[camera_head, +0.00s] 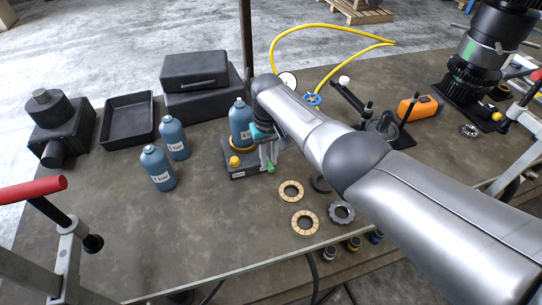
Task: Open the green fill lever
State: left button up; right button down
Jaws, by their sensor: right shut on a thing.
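The green fill lever (271,168) shows as a small green piece at the front right of a dark filling stand. The stand (245,173) holds a blue bottle (239,122) upright in a yellow ring and has a yellow knob (234,161) at its front. My right arm reaches in from the lower right. My right gripper (269,160) points down at the stand's right side and is shut on the green fill lever. The fingers partly cover the lever, so its exact angle is hard to tell. My left gripper is out of view.
Two blue bottles (174,138) stand left of the filling stand. Behind are an empty black tray (129,121) and a dark case (195,71). Rings (305,222) lie in front. A yellow hose (330,29) and blue valve (312,99) are behind my arm.

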aim_at(269, 161)
dwell(0.4)
jog(key=c, duration=0.8)
grip_release()
jog(key=shift+r, duration=0.1)
jog(key=shift+r, duration=0.25)
notch_tip(269, 161, up, 6)
jog(key=shift+f+p, duration=0.25)
jog(key=shift+p, duration=0.75)
notch_tip(269, 161, up, 9)
jog(key=shift+r, duration=0.1)
